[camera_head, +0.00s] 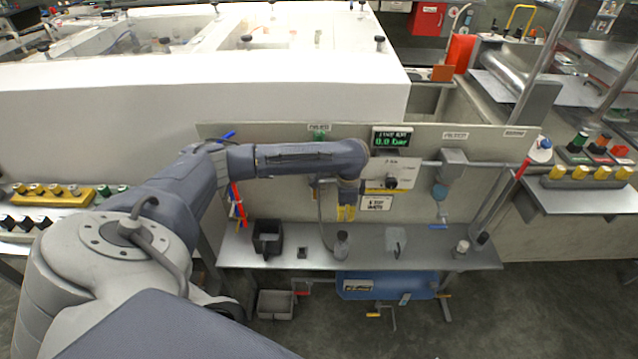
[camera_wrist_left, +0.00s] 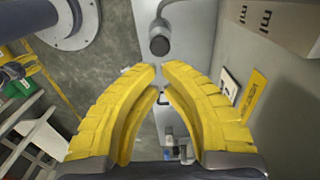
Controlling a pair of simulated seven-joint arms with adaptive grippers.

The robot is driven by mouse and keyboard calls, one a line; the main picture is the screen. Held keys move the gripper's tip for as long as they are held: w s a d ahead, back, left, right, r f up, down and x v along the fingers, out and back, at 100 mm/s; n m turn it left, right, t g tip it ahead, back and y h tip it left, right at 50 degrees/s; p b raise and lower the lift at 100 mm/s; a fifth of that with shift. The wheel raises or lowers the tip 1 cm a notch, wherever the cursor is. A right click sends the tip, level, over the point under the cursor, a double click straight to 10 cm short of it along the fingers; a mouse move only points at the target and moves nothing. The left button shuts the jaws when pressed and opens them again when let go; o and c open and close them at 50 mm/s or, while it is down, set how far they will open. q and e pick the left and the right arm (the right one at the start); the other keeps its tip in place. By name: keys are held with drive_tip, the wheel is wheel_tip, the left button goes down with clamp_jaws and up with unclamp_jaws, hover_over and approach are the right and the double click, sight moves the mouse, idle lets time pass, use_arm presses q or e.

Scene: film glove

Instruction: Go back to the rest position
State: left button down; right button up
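My left arm reaches from the left across the bench in the head view. My left gripper (camera_head: 346,213) hangs beneath its wrist in front of the bench's back panel, above the grey bench top. In the left wrist view its yellow fingers (camera_wrist_left: 159,67) curve inward, with a narrow gap between the tips and nothing held. A dark-capped object (camera_wrist_left: 159,46) shows beyond the fingertips in that view, apart from them. A grey bottle (camera_head: 341,246) stands on the bench below the gripper in the head view. My right gripper is not in view.
The bench top (camera_head: 310,262) also holds a black bin (camera_head: 267,238), a clear item (camera_head: 396,240) and a small white jar (camera_head: 462,247). The back panel (camera_head: 500,155) carries a green-lettered display (camera_head: 392,139). A blue box (camera_head: 385,286) sits under the bench.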

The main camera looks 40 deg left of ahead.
use_arm(q)
drive_tip(key=s+d+f+m+t+h, duration=0.1)
drive_tip(key=s+d+f+t, duration=0.15)
drive_tip(key=s+d, duration=0.45)
drive_tip(key=s+d+f+m+t+h, duration=0.15)
drive_tip(key=d+f, duration=0.25)
drive_tip(key=d, duration=0.7)
drive_tip(key=s+a+r+n+t+y, duration=0.2)
drive_tip(key=s+a+n+y, duration=0.15)
drive_tip(key=s+a, duration=0.45)
drive_tip(key=s+a+r+n+t+y, duration=0.1)
drive_tip(key=s+a+r+n+y, duration=0.2)
drive_tip(key=s+a, duration=0.55)
drive_tip(key=s+d+f+g+h, duration=0.1)
drive_tip(key=s+d+f, duration=0.1)
drive_tip(key=f, duration=0.9)
drive_tip(key=s+d+f+g+h, duration=0.1)
drive_tip(key=d+f, duration=0.2)
drive_tip(key=f, duration=0.7)
drive_tip(key=s+d+f+g, duration=0.1)
drive_tip(key=s+d+f, duration=0.1)
drive_tip(key=f, duration=0.9)
drive_tip(key=s+f+n+g+h, duration=0.2)
drive_tip(key=s+f, duration=1.8)
drive_tip(key=s, duration=0.1)
drive_tip(key=shift+s+g, duration=0.3)
